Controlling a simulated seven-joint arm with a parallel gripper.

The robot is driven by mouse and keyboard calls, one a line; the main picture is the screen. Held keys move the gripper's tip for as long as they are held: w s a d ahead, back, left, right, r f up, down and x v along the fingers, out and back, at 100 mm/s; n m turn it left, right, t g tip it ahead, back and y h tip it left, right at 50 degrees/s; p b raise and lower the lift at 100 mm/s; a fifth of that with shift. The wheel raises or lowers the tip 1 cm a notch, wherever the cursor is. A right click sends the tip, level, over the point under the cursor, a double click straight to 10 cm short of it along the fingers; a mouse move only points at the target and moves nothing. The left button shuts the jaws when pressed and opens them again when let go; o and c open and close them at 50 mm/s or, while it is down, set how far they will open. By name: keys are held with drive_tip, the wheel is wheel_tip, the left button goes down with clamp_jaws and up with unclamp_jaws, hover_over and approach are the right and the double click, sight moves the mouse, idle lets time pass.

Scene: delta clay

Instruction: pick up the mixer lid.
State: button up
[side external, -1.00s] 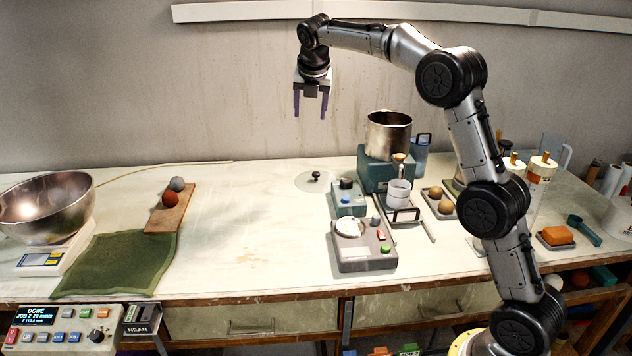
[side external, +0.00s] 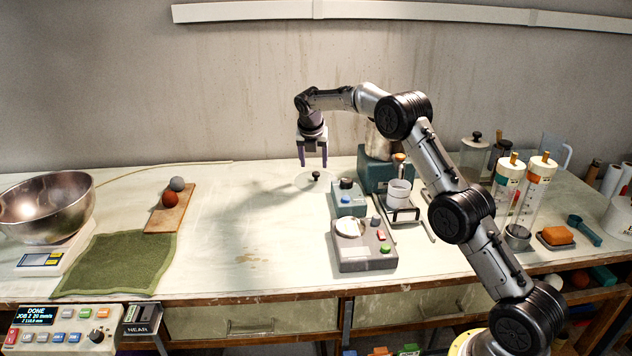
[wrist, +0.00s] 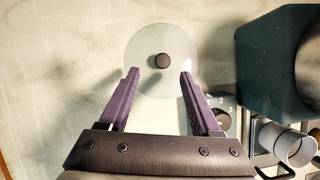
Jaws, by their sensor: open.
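The mixer lid (wrist: 145,47) is a clear round disc with a dark knob (wrist: 162,61), lying flat on the table. In the side view the lid (side external: 306,182) lies left of the teal mixer base, its knob (side external: 316,175) upright. My gripper (side external: 313,166) is open and empty, pointing down above the lid. In the wrist view my gripper's purple fingers (wrist: 159,72) reach over the lid's near edge, with the knob between and slightly beyond the tips. The height gap above the knob is hard to judge.
The teal mixer base (side external: 374,172) with a metal pot (side external: 381,145) stands close on the right, partly behind my arm.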

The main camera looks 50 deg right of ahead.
sight(316, 172)
drive_tip(key=shift+d+x, duration=0.15)
drive_tip(key=shift+x, duration=1.15)
drive_tip(key=shift+d+x, duration=0.1)
drive_tip(key=shift+x, duration=1.2)
drive_tip(key=shift+r, duration=0.15)
clamp_jaws()
